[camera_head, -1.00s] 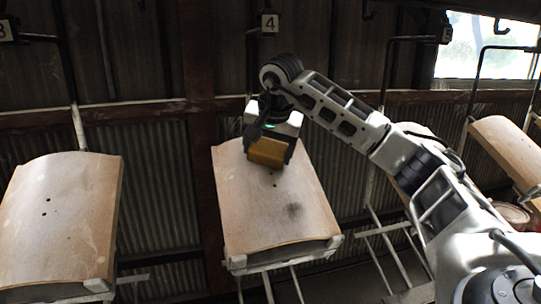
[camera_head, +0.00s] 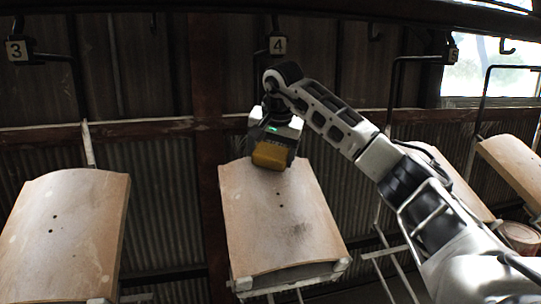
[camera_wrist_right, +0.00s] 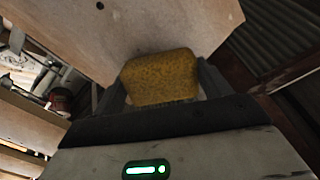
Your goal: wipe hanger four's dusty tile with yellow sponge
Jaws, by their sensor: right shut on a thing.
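The tile (camera_head: 282,232) under the number 4 sign (camera_head: 278,45) hangs tilted in the middle of the head view, tan with small dark holes. My right gripper (camera_head: 273,148) is at the tile's top edge, shut on the yellow sponge (camera_head: 270,155). The sponge also shows between the fingers in the right wrist view (camera_wrist_right: 160,78), in front of a tile (camera_wrist_right: 185,25). I cannot tell whether the sponge touches the tile. My left gripper is not in view.
Another tile (camera_head: 66,235) hangs at left under the number 3 sign (camera_head: 17,50). More tiles hang at right, one (camera_head: 512,165) near the window and one partly behind my right arm. A corrugated wall stands behind, with dark gaps between the tiles.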

